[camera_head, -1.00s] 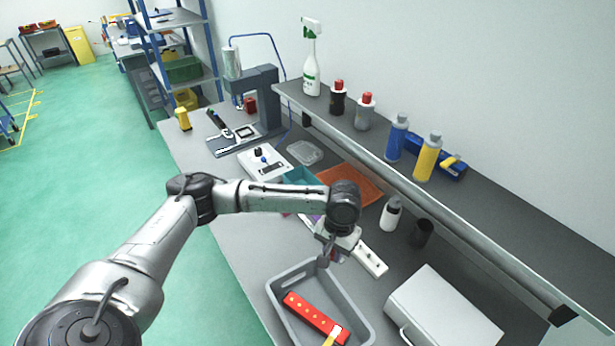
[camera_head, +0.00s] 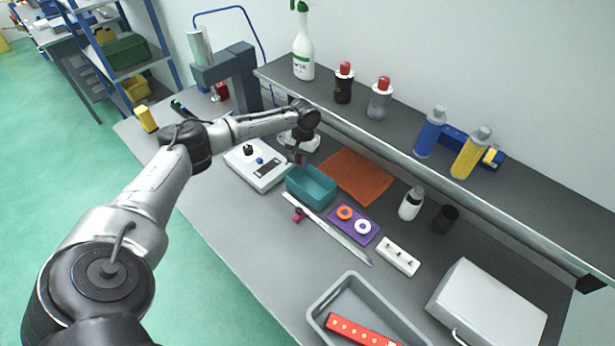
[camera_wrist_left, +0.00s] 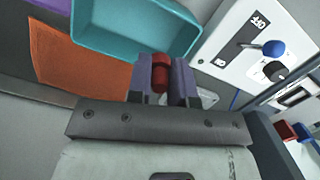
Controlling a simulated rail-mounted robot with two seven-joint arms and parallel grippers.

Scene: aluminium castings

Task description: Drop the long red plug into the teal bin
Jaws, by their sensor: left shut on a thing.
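My left gripper (camera_head: 298,159) is shut on a red plug (camera_wrist_left: 161,72), a rounded red piece between its purple-grey fingers in the left wrist view. Its lower part is hidden by the fingers. The teal bin (camera_head: 308,199) stands on the bench, open at the top. In the head view the gripper is at the bin's far edge, near the white control box. In the left wrist view the bin (camera_wrist_left: 130,45) lies just beyond the fingertips, and the plug does not show inside it. My right gripper is not in view.
An orange mat (camera_head: 357,176) lies right of the bin, and a white control box (camera_head: 258,166) with knobs left of it. A purple plate (camera_head: 352,223) with rings, a long ruler (camera_head: 330,229) and a grey tray (camera_head: 345,290) lie nearer. A shelf edge runs behind.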

